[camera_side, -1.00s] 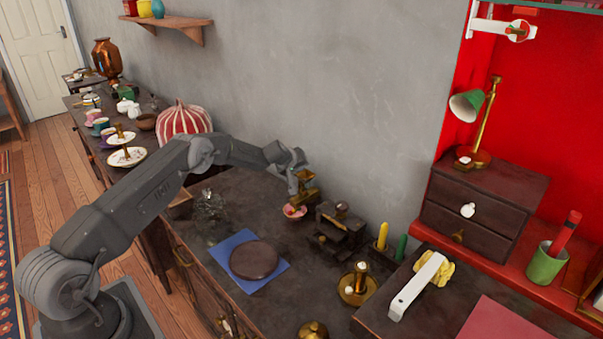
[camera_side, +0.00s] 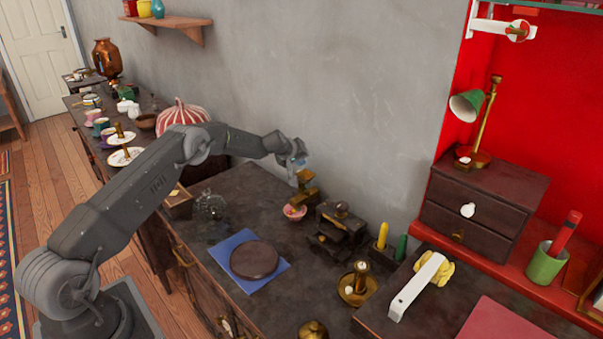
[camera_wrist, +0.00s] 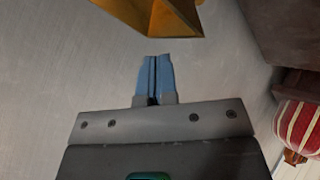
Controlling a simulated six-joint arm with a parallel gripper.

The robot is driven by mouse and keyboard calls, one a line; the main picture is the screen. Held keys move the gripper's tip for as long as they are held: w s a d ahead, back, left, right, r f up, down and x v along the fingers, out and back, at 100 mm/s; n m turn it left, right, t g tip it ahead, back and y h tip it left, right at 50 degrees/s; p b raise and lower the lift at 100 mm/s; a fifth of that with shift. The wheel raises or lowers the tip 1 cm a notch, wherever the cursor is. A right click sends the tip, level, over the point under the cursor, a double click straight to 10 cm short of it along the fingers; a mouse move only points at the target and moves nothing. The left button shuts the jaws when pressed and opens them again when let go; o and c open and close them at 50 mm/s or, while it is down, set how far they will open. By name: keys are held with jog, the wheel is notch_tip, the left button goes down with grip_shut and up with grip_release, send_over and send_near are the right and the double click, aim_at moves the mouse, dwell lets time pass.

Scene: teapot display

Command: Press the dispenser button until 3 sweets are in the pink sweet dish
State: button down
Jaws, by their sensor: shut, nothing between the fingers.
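The pink sweet dish (camera_side: 303,214) stands on the dark counter below the brass dispenser (camera_side: 306,184). Small coloured spots show in the dish, too small to count. My gripper (camera_side: 299,163) is above the dispenser, apart from it as far as I can see. In the wrist view my blue fingertips (camera_wrist: 154,68) are together with nothing between them. A golden faceted part of the dispenser (camera_wrist: 160,14) shows just ahead of them. The button is not clear in either view.
A dark stepped stand (camera_side: 338,232) is right of the dish. A blue mat (camera_side: 273,280) with a round brown board (camera_side: 254,260) lies in front. A glass piece (camera_side: 210,206) stands to the left. The red-and-white striped dome (camera_side: 183,113) is behind my arm. The grey wall is close behind.

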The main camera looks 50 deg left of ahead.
jog(key=shift+r, duration=2.1)
